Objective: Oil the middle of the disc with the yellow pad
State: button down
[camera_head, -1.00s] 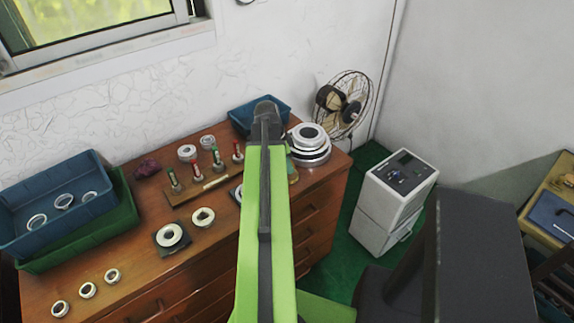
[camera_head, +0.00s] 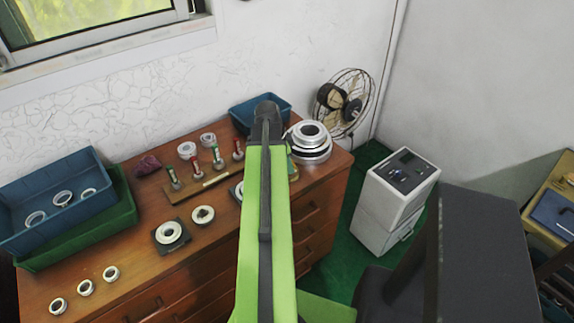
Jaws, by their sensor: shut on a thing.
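My gripper (camera_head: 267,108) is at the far end of my green arm, above the back right of the wooden dresser top. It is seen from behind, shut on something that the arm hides. I cannot make out a yellow pad. A pale ring-shaped disc with a dark middle lies on a dark square plate (camera_head: 158,248) at the dresser's front. A second round metal piece (camera_head: 203,214) lies to its right. Another pale round piece (camera_head: 235,188) is partly hidden by my arm. I cannot tell which is the task's disc.
A rack (camera_head: 200,190) with red- and green-topped posts stands mid-dresser. Stacked metal rings (camera_head: 311,152) stand right of my gripper, a blue bin (camera_head: 245,112) behind it. Blue (camera_head: 30,195) and green (camera_head: 125,205) trays are at left. Several small rings (camera_head: 84,288) lie in front.

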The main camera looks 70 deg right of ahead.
jog(key=shift+f+b, duration=0.45)
dwell(1.1)
jog(key=shift+a, duration=0.1)
notch_tip(320, 180, up, 7)
jog(key=p, duration=0.7)
jog(key=shift+r, duration=0.1)
